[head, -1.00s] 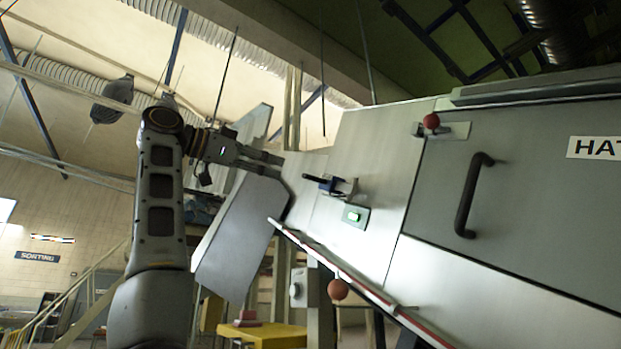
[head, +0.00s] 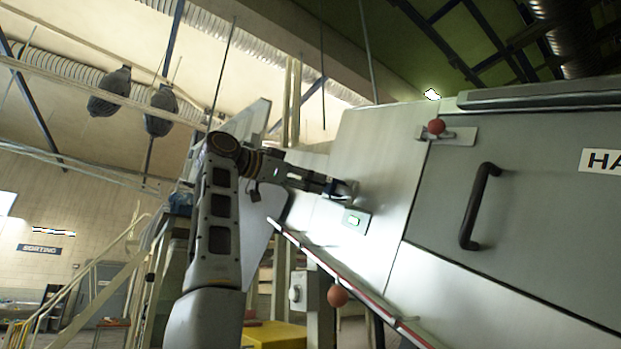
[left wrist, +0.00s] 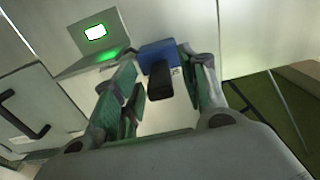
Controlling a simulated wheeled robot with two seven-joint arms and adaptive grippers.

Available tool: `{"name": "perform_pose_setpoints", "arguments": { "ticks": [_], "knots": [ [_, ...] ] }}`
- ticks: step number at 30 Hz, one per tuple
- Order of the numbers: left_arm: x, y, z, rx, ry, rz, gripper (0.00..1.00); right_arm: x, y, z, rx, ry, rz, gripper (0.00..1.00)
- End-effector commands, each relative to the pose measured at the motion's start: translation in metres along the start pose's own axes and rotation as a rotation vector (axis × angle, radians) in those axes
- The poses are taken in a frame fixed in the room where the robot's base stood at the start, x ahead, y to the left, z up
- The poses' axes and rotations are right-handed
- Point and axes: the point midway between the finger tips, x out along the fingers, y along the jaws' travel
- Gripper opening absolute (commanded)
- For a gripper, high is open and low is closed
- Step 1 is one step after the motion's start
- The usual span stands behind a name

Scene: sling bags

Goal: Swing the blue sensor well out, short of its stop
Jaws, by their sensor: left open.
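The blue sensor (left wrist: 158,56) shows in the left wrist view, with a dark end piece, between the open fingers of my left gripper (left wrist: 160,95). The right-hand finger is very close to it; I cannot tell whether they touch. In the head view my left gripper (head: 328,186) reaches to the sensor's place on the grey machine panel and mostly hides the sensor. Any stop of the sensor cannot be made out. My right gripper is not in view.
A plate with a lit green display (head: 355,220) sits just below the gripper. A hatch with a black handle (head: 478,206) and a red knob (head: 436,127) is to the right.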

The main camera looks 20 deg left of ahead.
Motion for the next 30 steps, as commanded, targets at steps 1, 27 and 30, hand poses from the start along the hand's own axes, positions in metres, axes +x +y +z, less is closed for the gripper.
{"name": "perform_pose_setpoints", "arguments": {
  "ticks": [1, 27, 30],
  "knots": [
    [0.0029, 0.0001, -0.0006, 0.000, 0.000, 0.001, 0.43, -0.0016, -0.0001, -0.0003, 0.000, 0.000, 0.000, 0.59],
    [0.0057, 0.0004, 0.0002, 0.000, 0.000, 0.000, 0.00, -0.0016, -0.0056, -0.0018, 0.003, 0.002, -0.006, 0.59],
    [0.0057, 0.0005, 0.0001, 0.000, 0.000, 0.000, 0.00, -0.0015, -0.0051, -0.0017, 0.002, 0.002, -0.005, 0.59]
  ]
}}
